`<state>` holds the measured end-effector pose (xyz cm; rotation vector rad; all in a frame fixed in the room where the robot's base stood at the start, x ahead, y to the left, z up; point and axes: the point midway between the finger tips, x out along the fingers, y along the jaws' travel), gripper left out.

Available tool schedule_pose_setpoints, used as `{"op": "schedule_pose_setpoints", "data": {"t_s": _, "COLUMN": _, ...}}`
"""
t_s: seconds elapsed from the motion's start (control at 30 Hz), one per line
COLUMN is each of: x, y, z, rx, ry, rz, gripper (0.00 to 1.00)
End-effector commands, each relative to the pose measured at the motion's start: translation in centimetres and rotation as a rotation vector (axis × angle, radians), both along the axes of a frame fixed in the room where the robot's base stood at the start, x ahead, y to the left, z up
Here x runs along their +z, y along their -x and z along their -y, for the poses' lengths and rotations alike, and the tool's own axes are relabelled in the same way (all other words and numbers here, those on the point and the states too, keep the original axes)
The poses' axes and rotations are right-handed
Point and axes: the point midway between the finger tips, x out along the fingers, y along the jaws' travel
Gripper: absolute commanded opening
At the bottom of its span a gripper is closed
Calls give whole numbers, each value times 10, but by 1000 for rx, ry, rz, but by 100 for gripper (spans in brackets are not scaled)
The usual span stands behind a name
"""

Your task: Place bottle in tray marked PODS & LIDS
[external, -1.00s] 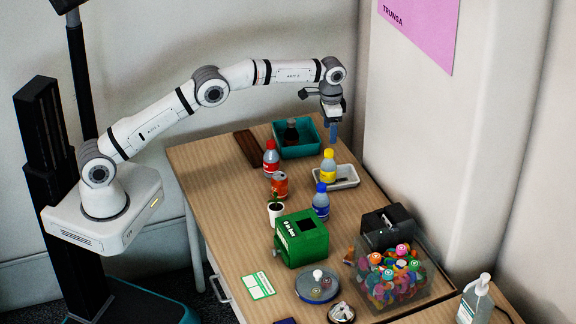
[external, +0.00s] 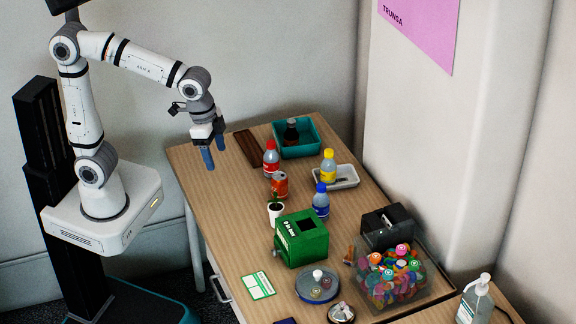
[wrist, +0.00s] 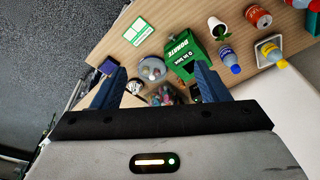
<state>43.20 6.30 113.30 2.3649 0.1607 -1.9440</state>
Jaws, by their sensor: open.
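A yellow-capped bottle (external: 328,168) stands upright in a small white tray (external: 350,183); both also show at the right of the wrist view. A dark bottle (external: 291,131) stands in a teal tray (external: 313,147) at the back. A red-labelled bottle (external: 271,160) and a blue-capped bottle (external: 321,201) stand on the table. The blue-capped one shows in the wrist view (wrist: 229,60). I cannot read PODS & LIDS on any tray. My gripper (external: 214,157) is open and empty above the table's left edge, away from the bottles. Its blue fingers (wrist: 160,68) are spread in the wrist view.
A green box (external: 301,240), orange can (external: 280,185) and potted plant (external: 276,211) occupy the middle. A clear bin of colourful pods (external: 390,290) and a black box (external: 387,224) stand at the right. The left table strip is mostly clear. A wall borders the right.

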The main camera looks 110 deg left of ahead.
Motion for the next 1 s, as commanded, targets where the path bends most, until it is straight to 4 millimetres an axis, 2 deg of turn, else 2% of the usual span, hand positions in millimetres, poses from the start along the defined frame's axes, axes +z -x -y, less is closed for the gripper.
{"op": "schedule_pose_setpoints", "data": {"t_s": 0.03, "x": -4, "y": 24, "z": 16, "rx": -28, "ry": -1, "rz": 13, "gripper": 68}}
{"op": "schedule_pose_setpoints", "data": {"t_s": 0.1, "x": -14, "y": 53, "z": 33, "rx": -56, "ry": 0, "rz": 25, "gripper": 68}}
{"op": "schedule_pose_setpoints", "data": {"t_s": 0.2, "x": -28, "y": 88, "z": 49, "rx": -91, "ry": 2, "rz": 41, "gripper": 68}}
{"op": "schedule_pose_setpoints", "data": {"t_s": 0.33, "x": -44, "y": 117, "z": 61, "rx": -119, "ry": 5, "rz": 52, "gripper": 68}}
{"op": "schedule_pose_setpoints", "data": {"t_s": 0.5, "x": -53, "y": 131, "z": 65, "rx": -132, "ry": 6, "rz": 57, "gripper": 68}}
{"op": "schedule_pose_setpoints", "data": {"t_s": 1.0, "x": -53, "y": 131, "z": 65, "rx": -130, "ry": 6, "rz": 56, "gripper": 68}}
